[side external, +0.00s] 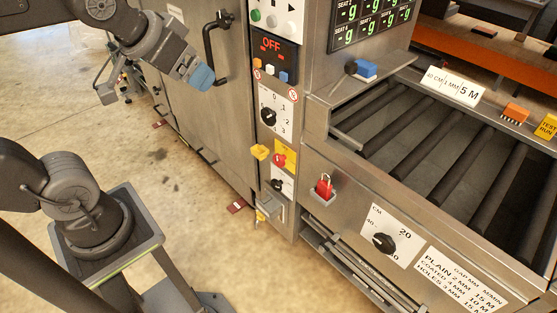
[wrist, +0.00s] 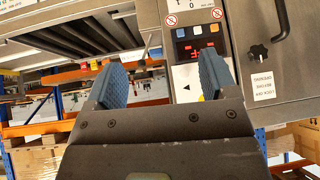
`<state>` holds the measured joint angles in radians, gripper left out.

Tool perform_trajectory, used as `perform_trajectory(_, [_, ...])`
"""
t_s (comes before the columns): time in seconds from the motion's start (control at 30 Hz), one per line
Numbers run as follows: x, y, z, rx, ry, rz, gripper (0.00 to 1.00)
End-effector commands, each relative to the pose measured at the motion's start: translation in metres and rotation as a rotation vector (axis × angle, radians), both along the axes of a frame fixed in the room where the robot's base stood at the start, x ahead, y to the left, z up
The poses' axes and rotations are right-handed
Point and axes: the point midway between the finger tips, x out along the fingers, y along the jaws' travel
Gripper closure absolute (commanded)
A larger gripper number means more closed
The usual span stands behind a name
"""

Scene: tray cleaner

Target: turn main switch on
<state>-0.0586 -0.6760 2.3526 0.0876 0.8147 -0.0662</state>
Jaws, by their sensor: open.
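In the side external view, a red rotary switch (side external: 278,160) on a yellow plate sits low on the narrow steel control column; it looks like the main switch. Its exact angle is too small to read. Above it a display (side external: 272,46) shows OFF in red. My gripper (side external: 200,78) is up and to the left of the switch, in front of the cabinet door and apart from the column. In the wrist view its two blue fingertips (wrist: 162,82) are spread with nothing between them. The red switch cannot be made out in the wrist view.
A black selector knob (side external: 268,117) is above the switch, with a yellow holder (side external: 259,152) beside it. A small black knob (side external: 278,185) is below. A red padlock (side external: 325,188) hangs to the right. A door handle (side external: 216,48) juts out near my gripper.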

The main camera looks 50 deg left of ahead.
Motion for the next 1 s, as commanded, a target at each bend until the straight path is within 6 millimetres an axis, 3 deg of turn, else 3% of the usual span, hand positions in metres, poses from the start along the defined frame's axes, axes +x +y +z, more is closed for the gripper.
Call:
perform_trajectory(0.3, [0.074,0.050,-0.001,0.093,-0.313,0.100,0.21])
perform_trajectory(0.5, [0.118,0.078,0.001,0.118,-0.584,0.067,0.21])
perform_trajectory(0.7, [0.138,0.086,0.000,0.067,-0.799,-0.034,0.21])
perform_trajectory(0.83, [0.142,0.086,-0.003,0.000,-0.909,-0.112,0.21])
perform_trajectory(1.0, [0.141,0.083,-0.072,-0.009,-0.901,-0.110,0.21])
